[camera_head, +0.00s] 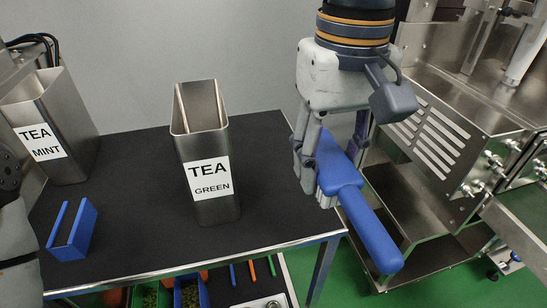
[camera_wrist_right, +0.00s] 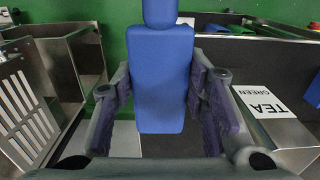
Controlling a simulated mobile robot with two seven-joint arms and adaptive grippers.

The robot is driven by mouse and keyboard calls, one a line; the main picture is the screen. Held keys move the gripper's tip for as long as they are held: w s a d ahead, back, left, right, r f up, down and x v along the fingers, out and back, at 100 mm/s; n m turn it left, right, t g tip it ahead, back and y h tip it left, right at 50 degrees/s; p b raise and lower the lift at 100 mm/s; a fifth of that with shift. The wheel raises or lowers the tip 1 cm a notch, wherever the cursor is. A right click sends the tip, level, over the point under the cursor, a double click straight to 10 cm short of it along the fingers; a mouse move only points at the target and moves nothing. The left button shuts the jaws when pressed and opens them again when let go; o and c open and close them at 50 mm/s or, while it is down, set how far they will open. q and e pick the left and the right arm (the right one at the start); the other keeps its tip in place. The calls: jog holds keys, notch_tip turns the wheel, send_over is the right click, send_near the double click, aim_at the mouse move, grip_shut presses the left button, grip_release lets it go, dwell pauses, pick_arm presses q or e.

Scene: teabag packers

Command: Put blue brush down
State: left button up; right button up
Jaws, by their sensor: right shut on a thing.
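The blue brush (camera_head: 370,229) is held by my right gripper (camera_head: 331,172) near the right end of the black table (camera_head: 130,215). Its handle points toward the front right, past the table edge and over the green floor. In the right wrist view the blue brush (camera_wrist_right: 161,75) lies between the two purple-padded fingers of the right gripper (camera_wrist_right: 160,95). I cannot tell whether the brush touches the table. My left gripper is not in view; only part of my left arm shows at the left edge.
A steel bin labelled TEA GREEN (camera_head: 204,150) stands mid-table. A TEA MINT bin (camera_head: 55,125) stands at the back left. A small blue holder (camera_head: 73,231) sits at the front left. A steel machine (camera_head: 440,120) is right of the table. Table top between the bins is clear.

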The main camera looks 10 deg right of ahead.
jog(key=shift+w+a+r, duration=0.15)
jog(key=shift+r, duration=0.2)
jog(key=shift+w+f, duration=0.1)
jog(key=shift+w, duration=0.2)
jog(key=w+f, duration=0.3)
jog(key=w, duration=0.1)
jog(key=w+f+b, duration=0.1)
jog(key=w+f, duration=0.2)
jog(key=w, duration=0.1)
jog(key=w+a+f, duration=0.1)
jog(key=w+f, duration=0.2)
jog(key=w, duration=0.1)
jog(key=shift+w+f, duration=0.1)
jog(key=shift+w, duration=0.05)
jog(key=f, duration=0.3)
jog(key=shift+w+f+b, duration=0.25)
jog(key=shift+w+b, duration=0.05)
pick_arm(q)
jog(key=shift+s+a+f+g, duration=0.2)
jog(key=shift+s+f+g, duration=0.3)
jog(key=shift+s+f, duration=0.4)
pick_arm(e)
jog(key=shift+r, duration=0.1)
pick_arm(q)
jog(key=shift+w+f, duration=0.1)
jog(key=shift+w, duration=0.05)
